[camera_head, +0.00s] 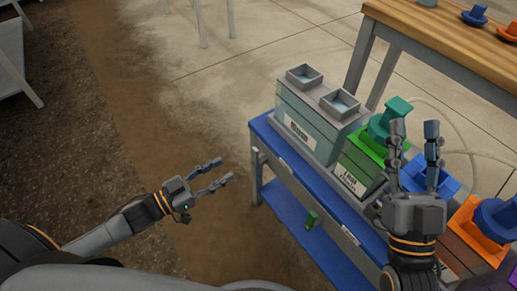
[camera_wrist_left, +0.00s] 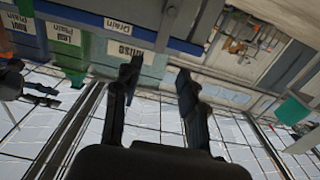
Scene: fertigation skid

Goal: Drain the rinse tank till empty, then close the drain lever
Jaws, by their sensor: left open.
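The rinse tank (camera_head: 305,120) is a pale grey-blue box at the back left end of the blue bench. Two square openings on its top show pale blue inside; I cannot tell the liquid level. Its label looks upside down in the left wrist view (camera_wrist_left: 125,48). A small grey piece (camera_head: 283,163) sits on the bench front below the tank; I cannot tell if it is the drain lever. My left gripper (camera_head: 222,171) is open and empty, left of the bench and apart from it. My right gripper (camera_head: 415,135) is open, in front of the green tank.
A green tank (camera_head: 356,165) and an orange tank (camera_head: 478,235) stand further along the blue bench (camera_head: 262,130). A small green block (camera_head: 311,218) hangs below its front edge. A wooden table (camera_head: 440,38) stands behind. The floor left of the bench is clear.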

